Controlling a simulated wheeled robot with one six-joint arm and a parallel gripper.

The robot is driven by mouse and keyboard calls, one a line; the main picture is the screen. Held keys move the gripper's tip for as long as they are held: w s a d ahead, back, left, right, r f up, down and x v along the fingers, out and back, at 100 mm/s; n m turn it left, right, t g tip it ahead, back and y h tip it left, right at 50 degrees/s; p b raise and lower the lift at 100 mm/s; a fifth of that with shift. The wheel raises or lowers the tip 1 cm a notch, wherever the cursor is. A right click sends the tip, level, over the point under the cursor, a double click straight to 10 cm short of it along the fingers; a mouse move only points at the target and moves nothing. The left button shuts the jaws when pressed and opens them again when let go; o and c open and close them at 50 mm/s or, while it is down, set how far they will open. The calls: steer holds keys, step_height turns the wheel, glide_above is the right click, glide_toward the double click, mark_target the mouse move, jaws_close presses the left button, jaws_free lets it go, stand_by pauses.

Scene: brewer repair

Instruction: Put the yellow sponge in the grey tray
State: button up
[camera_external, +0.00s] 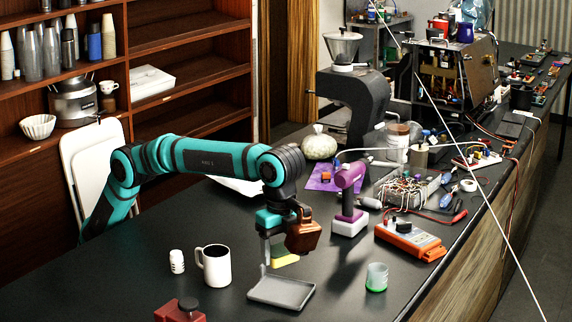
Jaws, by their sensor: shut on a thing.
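The yellow sponge (286,260) shows as a small yellow and green patch below my wrist. My gripper (277,262) points down and is shut on the sponge. A pale grey finger covers the sponge's left side, and the other finger is hard to make out. The grey tray (281,292) is a shallow rectangle lying flat on the black counter. The sponge appears just above the tray's back edge in the picture. The exact height of the gap is hard to tell.
A white mug (215,266) and a small white jar (177,262) stand left of the tray. A red object (180,310) is at the front. A green-bottomed cup (376,277) is at right, with a purple drill (349,195) and an orange meter (410,239) behind.

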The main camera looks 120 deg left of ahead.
mark_target(282, 292)
steer(key=shift+w+d+f, duration=0.1)
steer(key=shift+w+d, duration=0.1)
steer(key=shift+d, duration=0.1)
steer(key=shift+d+f, duration=0.1)
steer(key=shift+f, duration=3.9)
steer(key=shift+f, duration=0.15)
steer(key=o, duration=0.7)
steer(key=shift+c, duration=0.2)
step_height(282, 292, up, 8)
steer(key=shift+w+f, duration=0.1)
steer(key=shift+f, duration=0.15)
steer(key=shift+r, duration=0.15)
